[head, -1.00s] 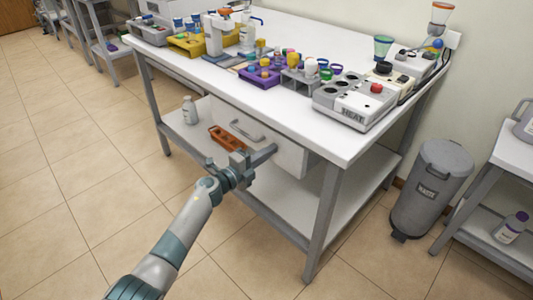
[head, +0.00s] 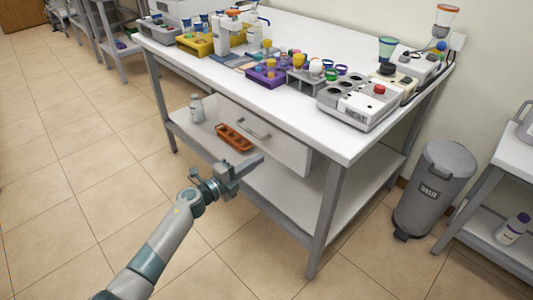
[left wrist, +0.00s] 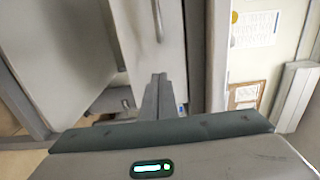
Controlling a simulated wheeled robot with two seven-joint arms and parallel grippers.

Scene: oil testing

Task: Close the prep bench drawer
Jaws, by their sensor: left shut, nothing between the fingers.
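The prep bench drawer (head: 285,151) has a white front with a grey bar handle (head: 254,129). Its front looks flush or nearly flush under the bench top (head: 300,120); a small gap cannot be ruled out. My left gripper (head: 260,160) is shut and empty, in front of and below the drawer front. In the left wrist view the shut fingers (left wrist: 158,80) point toward the drawer front (left wrist: 150,45), with the handle (left wrist: 157,18) beyond the tips. I cannot tell whether they touch the front. My right gripper is in neither view.
An orange rack (head: 235,137) and a white bottle (head: 197,107) stand on the lower shelf (head: 290,202). A heater block (head: 355,105) and several racks stand on top. A grey waste bin (head: 437,185) is right of the bench. The floor in front is clear.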

